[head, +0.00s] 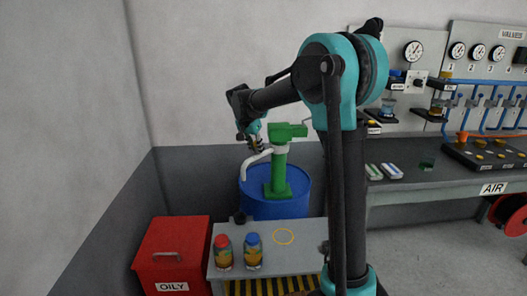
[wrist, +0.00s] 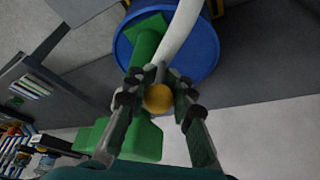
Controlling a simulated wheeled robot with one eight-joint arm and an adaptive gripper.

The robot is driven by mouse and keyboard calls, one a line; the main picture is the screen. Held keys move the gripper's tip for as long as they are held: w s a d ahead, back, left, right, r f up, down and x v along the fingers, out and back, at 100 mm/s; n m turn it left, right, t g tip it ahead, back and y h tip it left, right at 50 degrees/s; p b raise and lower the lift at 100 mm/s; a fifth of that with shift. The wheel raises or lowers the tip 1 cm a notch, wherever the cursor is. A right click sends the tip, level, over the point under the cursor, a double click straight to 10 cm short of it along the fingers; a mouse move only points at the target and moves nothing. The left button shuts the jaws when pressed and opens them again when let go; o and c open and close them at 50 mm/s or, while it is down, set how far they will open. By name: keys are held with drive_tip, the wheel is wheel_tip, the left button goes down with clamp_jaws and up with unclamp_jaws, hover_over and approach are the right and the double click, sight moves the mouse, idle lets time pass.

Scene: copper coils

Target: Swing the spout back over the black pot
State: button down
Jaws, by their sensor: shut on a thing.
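A green hand pump (head: 279,172) stands on a blue drum (head: 258,205), and its white spout (head: 256,163) points left and bends down at the end. In the wrist view the white spout (wrist: 182,32) runs up from my gripper (wrist: 158,100) beside the green pump (wrist: 145,45). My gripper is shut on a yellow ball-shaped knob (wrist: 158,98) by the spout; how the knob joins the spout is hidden. In the head view my gripper (head: 256,142) is just above the spout. A small dark thing (head: 239,217), perhaps the black pot, is at the bench's back left, below the spout's end.
A red OILY bin (head: 172,252) stands at left. A workbench (head: 440,180) with gauges and trays is at right. Walls close the corner behind the drum.

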drive_tip(key=shift+w+a+m+g+h, duration=0.15)
drive_tip(key=shift+w+a+m, duration=0.3)
drive_tip(key=shift+w+m, duration=0.2)
drive_tip(key=shift+w+a+m+g+h, duration=0.15)
drive_tip(key=shift+w+a+m, duration=0.25)
drive_tip(key=shift+w+m, duration=0.2)
drive_tip(key=c, duration=1.3)
unclamp_jaws()
drive_tip(key=v, duration=1.2)
